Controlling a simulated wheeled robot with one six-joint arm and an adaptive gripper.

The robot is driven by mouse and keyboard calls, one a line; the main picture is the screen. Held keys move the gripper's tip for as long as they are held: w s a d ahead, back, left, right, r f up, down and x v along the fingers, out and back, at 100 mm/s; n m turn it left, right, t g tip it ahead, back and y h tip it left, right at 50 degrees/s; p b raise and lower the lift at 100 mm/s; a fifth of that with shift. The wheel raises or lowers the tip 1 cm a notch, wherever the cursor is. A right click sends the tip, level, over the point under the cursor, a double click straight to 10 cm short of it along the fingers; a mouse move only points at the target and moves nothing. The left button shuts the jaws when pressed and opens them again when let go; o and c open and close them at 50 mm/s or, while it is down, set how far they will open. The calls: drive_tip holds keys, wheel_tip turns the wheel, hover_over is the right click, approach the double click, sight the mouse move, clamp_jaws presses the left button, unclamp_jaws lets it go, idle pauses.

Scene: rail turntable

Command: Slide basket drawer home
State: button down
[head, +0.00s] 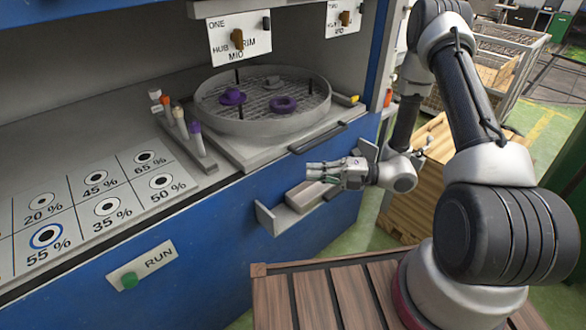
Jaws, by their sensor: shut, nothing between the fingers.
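The round grey mesh basket (228,126) sits on a pale grey drawer slab (250,153) in the cabinet's recess. Two purple pieces and a grey piece rest on its mesh. A dark bar handle (318,138) runs along the slab's front right edge. The slab's front part appears to stick out past the blue cabinet face; how far is hard to judge. My gripper (312,172) is shut and empty, pointing left, in front of the blue face and below the handle. It appears apart from the handle.
A grey ledge (283,219) with a block (307,195) on it sticks out just below my gripper. Several upright coloured-top pegs (195,138) stand left of the basket. A percentage board (100,205) and a RUN button (129,280) lie farther left. A slatted wooden platform (330,300) is below.

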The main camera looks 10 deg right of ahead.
sight(268, 156)
drive_tip(key=shift+w+a, duration=0.85)
drive_tip(key=shift+a, duration=1)
drive_tip(key=shift+w+a, duration=0.85)
drive_tip(key=shift+a, duration=1.05)
drive_tip(key=shift+w+a, duration=0.85)
drive_tip(key=shift+a, duration=1)
drive_tip(key=w+a, duration=0.1)
drive_tip(key=w, duration=0.1)
drive_tip(key=w+a, duration=0.1)
drive_tip(key=w, duration=0.1)
drive_tip(key=shift+w+a, duration=0.1)
drive_tip(key=shift+a, duration=0.25)
